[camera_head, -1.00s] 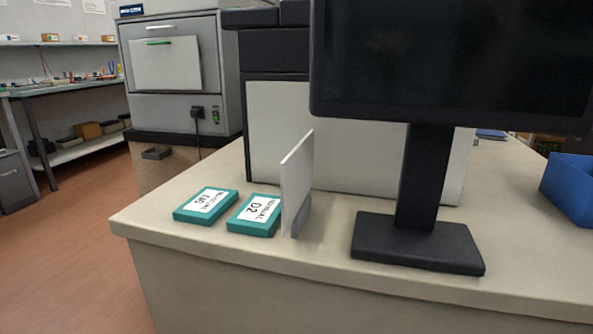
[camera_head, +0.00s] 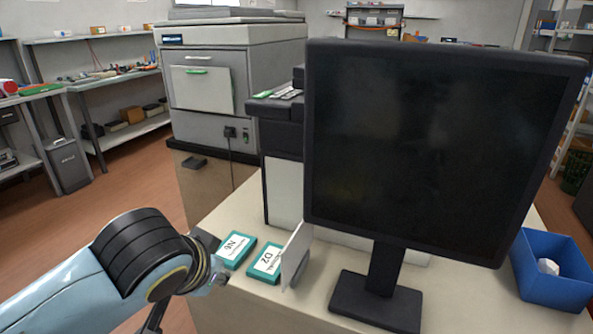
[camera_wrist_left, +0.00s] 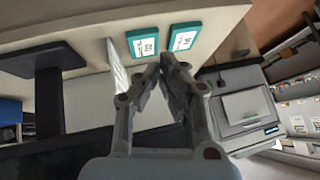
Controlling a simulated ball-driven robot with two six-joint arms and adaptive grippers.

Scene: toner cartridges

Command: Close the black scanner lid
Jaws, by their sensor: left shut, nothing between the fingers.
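The black-topped printer (camera_head: 275,130) stands on the counter, partly behind the monitor. Its white front panel (camera_head: 283,190) shows below the black upper part. The monitor hides most of its top, so I cannot make out the scanner lid or whether it is open. My left gripper (camera_wrist_left: 173,62) is shut and empty in the left wrist view, with teal boxes beyond its fingertips. In the head view my left arm comes in at the lower left, and its fingers cannot be made out. My right gripper is not in view.
The monitor (camera_head: 430,150) stands in front of the printer. Two teal boxes, N6 (camera_head: 237,248) and D2 (camera_head: 265,262), lie by an upright white panel (camera_head: 296,250) on the counter (camera_head: 215,308). A blue bin (camera_head: 555,290) is at right. A grey machine (camera_head: 205,80) stands behind.

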